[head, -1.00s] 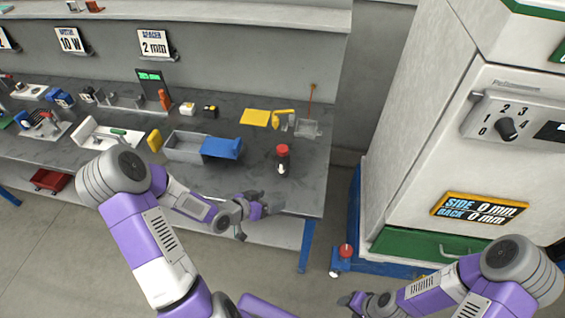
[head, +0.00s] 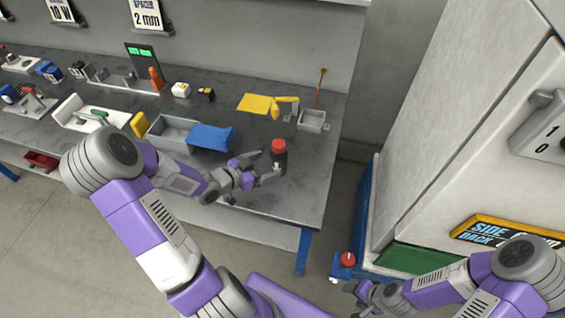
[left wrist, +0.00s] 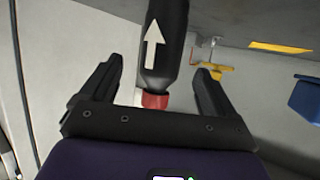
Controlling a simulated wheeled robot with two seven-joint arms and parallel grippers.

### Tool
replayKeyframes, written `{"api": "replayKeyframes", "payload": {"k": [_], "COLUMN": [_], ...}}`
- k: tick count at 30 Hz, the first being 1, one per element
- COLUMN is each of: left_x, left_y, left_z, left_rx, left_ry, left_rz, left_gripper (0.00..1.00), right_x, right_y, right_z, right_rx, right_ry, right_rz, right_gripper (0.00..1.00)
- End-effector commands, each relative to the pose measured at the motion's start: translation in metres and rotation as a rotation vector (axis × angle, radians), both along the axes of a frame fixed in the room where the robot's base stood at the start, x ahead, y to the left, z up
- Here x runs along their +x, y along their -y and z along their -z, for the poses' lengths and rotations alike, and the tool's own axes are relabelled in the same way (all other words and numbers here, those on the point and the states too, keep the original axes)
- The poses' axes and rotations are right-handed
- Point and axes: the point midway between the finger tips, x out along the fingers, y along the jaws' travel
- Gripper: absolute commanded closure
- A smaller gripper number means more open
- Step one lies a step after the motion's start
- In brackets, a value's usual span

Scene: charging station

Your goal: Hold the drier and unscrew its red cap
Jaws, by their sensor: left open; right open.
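The drier (head: 279,160) is a dark upright cylinder with a red cap (head: 278,145) on top, standing near the right end of the workbench. In the left wrist view the drier (left wrist: 163,50) shows a white arrow on its body, and its red cap (left wrist: 155,100) lies between the fingers. My left gripper (head: 262,168) is open beside the drier, with its fingers on either side in the wrist view; contact cannot be told. My right gripper (head: 362,298) is open and empty, low at the front, away from the bench.
A grey bin with a blue part (head: 211,137) stands left of the drier. A yellow sheet (head: 257,103) and a small grey tray (head: 313,121) lie behind it. A large cabinet (head: 455,110) stands to the right, with a red knob (head: 347,259) low before it.

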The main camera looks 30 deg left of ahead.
Motion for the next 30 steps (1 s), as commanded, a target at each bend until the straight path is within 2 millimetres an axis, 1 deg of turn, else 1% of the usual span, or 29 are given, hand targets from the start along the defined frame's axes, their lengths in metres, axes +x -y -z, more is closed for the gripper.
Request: {"api": "replayKeyframes", "payload": {"k": [1,5,11,16,21,29,30], "left_x": [0.0,0.007,0.027,0.049,0.064,0.066,0.066], "left_y": [0.0,0.003,0.01,0.016,0.021,0.021,0.021], "left_z": [0.007,0.012,0.021,0.034,0.039,0.038,0.038], "left_rx": [0.0,0.0,-0.001,-0.002,-0.001,0.0,0.0], "left_ry": [0.0,0.002,0.003,0.002,0.001,0.0,0.0], "left_rz": [0.0,0.003,0.003,0.003,0.001,0.0,0.0], "left_gripper": [0.11,0.11,0.11,0.11,0.11,0.11,0.17], "right_x": [0.0,0.0,0.0,0.0,0.0,0.0,0.0], "right_y": [0.0,0.0,0.0,0.0,0.0,0.0,0.0], "right_z": [0.007,0.012,0.021,0.034,0.039,0.038,0.038], "right_rx": [0.0,0.0,0.0,0.0,0.0,0.0,0.0], "right_ry": [0.0,0.0,0.001,0.001,0.001,0.001,0.001], "right_rz": [0.0,0.0,0.0,0.0,0.0,0.0,0.0], "right_gripper": [0.43,0.43,0.43,0.43,0.43,0.43,0.43]}}
